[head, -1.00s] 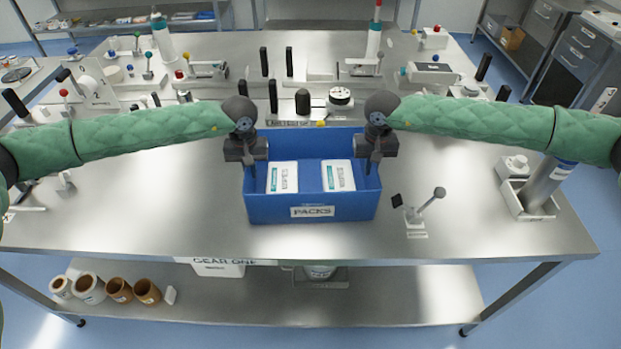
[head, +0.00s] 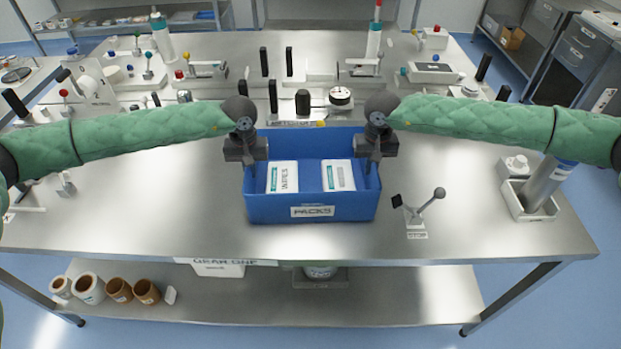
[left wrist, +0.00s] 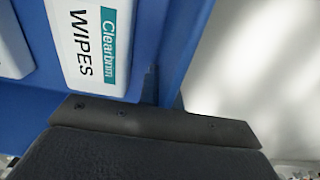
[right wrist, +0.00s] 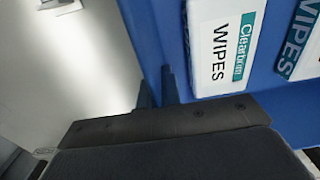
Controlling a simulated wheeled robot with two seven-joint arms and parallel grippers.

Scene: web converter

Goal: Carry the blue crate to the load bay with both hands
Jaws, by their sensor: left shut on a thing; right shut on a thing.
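The blue crate (head: 312,208) sits at the middle of the steel table in the head view, with a PACKS label on its front. Two white wipes packs (head: 282,177) (head: 338,175) lie inside it. My left gripper (head: 250,172) is shut on the crate's left wall, and my right gripper (head: 373,170) is shut on its right wall. The wall also shows in the left wrist view (left wrist: 185,45) and the right wrist view (right wrist: 150,40), beside a wipes pack. I cannot tell whether the crate touches the table. No load bay is identifiable.
The steel table (head: 150,215) is clear to the left and front of the crate. A small lever stand (head: 415,218) is close on the right, and a grey cylinder in a holder (head: 545,190) is further right. Machine parts with a dial (head: 340,97) stand behind the crate.

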